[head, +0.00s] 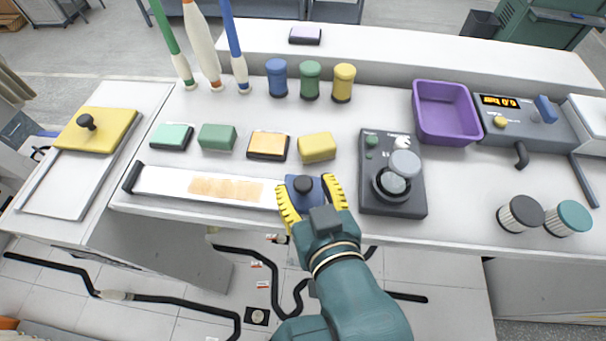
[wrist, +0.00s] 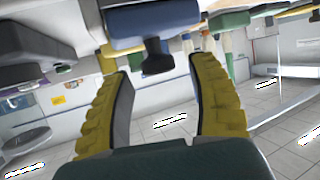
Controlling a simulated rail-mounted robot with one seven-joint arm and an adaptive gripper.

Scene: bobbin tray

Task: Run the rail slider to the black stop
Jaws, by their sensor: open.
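The rail (head: 165,183) is a long white strip with a tan patch (head: 225,188) along the front of the table. The black stop (head: 132,177) caps its left end. The blue slider (head: 316,189) with a black knob (head: 303,184) is at the rail's right end. My gripper (head: 305,188) is open, with one yellow finger on each side of the slider. In the wrist view, the slider (wrist: 150,22) is above and the knob (wrist: 155,57) lies between the fingertips (wrist: 152,62), with a gap on each side.
A dark control box (head: 393,203) with a round knob stands close right of my gripper. Coloured blocks, including a yellow one (head: 317,147), sit behind the rail. A tray with a yellow lid (head: 97,128) is at the far left. The space above the rail left of the slider is clear.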

